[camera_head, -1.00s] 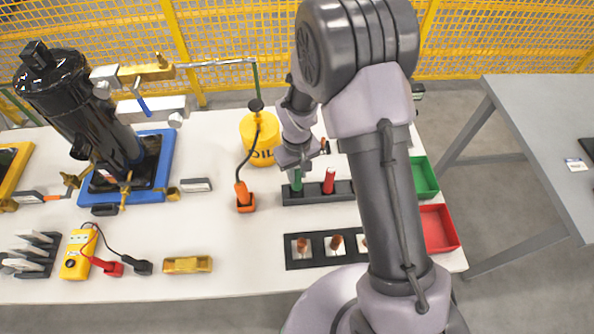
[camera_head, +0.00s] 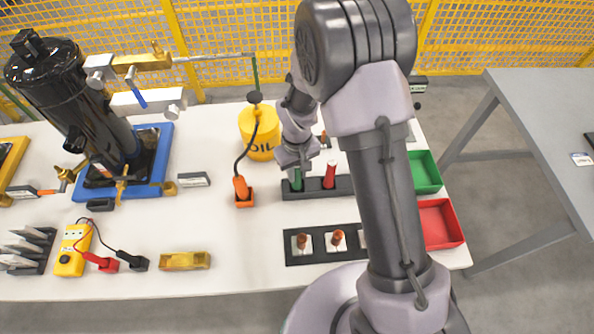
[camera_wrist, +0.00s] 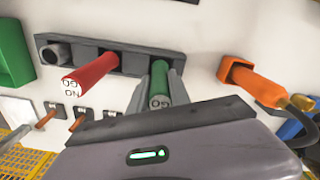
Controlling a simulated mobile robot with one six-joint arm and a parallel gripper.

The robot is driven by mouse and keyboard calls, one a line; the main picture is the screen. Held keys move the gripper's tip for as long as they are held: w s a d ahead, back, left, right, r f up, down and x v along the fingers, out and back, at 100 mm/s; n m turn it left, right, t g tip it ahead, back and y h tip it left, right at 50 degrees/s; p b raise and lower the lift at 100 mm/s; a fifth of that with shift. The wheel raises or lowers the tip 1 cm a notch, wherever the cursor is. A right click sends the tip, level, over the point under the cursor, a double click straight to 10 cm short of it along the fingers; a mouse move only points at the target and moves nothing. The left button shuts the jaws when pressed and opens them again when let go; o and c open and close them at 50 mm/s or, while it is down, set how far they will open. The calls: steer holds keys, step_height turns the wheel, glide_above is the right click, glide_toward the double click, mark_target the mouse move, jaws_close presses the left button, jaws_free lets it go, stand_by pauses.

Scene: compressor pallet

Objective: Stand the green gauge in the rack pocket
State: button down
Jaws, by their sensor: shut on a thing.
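The green gauge (camera_wrist: 160,82) is between the fingers of my gripper (camera_wrist: 161,90) in the wrist view, and the gripper is shut on it. In the head view the green gauge (camera_head: 296,180) stands about upright at the left end of the dark rack (camera_head: 318,191). Its lower end meets the rack's left pocket, but I cannot tell how deep it sits. The red gauge (camera_head: 330,175) stands in the pocket beside it and also shows in the wrist view (camera_wrist: 92,72). My gripper (camera_head: 297,165) covers the green gauge's top.
An orange holder with a tool (camera_head: 243,192) stands left of the rack, and the yellow oil can (camera_head: 260,133) behind it. Green (camera_head: 424,172) and red (camera_head: 440,224) bins are at the right. A dark tray (camera_head: 320,258) lies in front.

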steer(key=shift+f, duration=0.3)
steer(key=c, duration=1.1)
jaws_free()
step_height(320, 180, up, 18)
steer(key=p, duration=0.5)
steer(key=shift+f, duration=0.25)
steer(key=shift+s, duration=0.1)
